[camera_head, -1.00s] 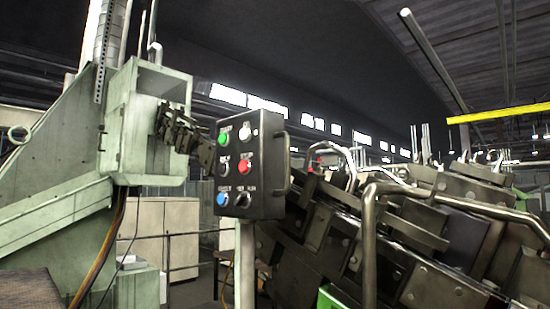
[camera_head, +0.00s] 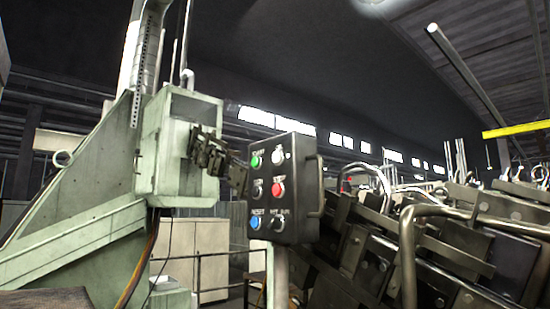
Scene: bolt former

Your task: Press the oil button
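A dark control box (camera_head: 300,188) stands on a pale post right of the picture's middle. Its face carries two columns of buttons. The bottom right one is a dark button (camera_head: 279,225) under a small label that may end in "OIL", but the print is too blurred to be sure. Left of it is a blue button (camera_head: 255,222). Above are a red button (camera_head: 278,190), a dark button (camera_head: 257,188), a green button (camera_head: 256,161) and a pale button (camera_head: 278,157). Neither of my grippers is in view.
A pale green machine (camera_head: 160,150) with a slanted arm fills the left. Dark machinery (camera_head: 440,240) with bent metal rails (camera_head: 408,260) crowds the right, close to the box. Pale cabinets (camera_head: 205,240) and a thin railing stand behind.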

